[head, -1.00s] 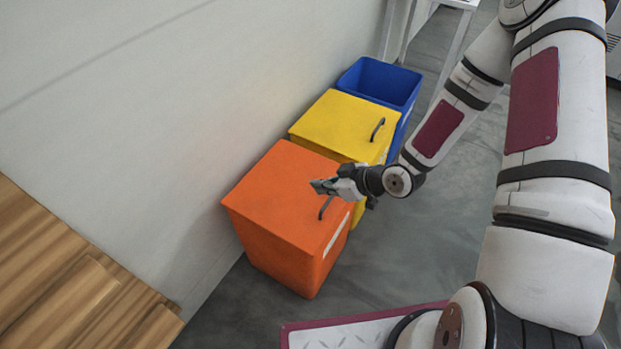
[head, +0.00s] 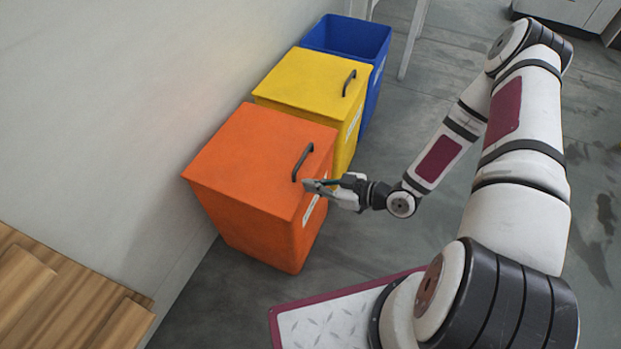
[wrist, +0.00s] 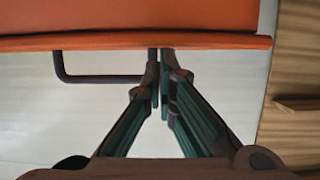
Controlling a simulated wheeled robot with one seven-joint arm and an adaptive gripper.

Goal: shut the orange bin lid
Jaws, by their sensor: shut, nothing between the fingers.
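The orange bin (head: 250,225) stands against the wall. Its orange lid (head: 255,160) lies flat across the top, with no visible gap, and a dark bar handle (head: 302,162) stands near its front edge. My gripper (head: 308,185) is shut and empty at that front edge, close to the near end of the handle. In the wrist view the fingertips (wrist: 160,55) meet at the lid's edge (wrist: 210,41), beside the handle (wrist: 100,79). I cannot tell whether they touch the lid.
The yellow bin (head: 310,82), with its lid down, stands right behind the orange one. A blue open bin (head: 347,38) stands behind that. Wooden boards (head: 60,300) lie at the lower left.

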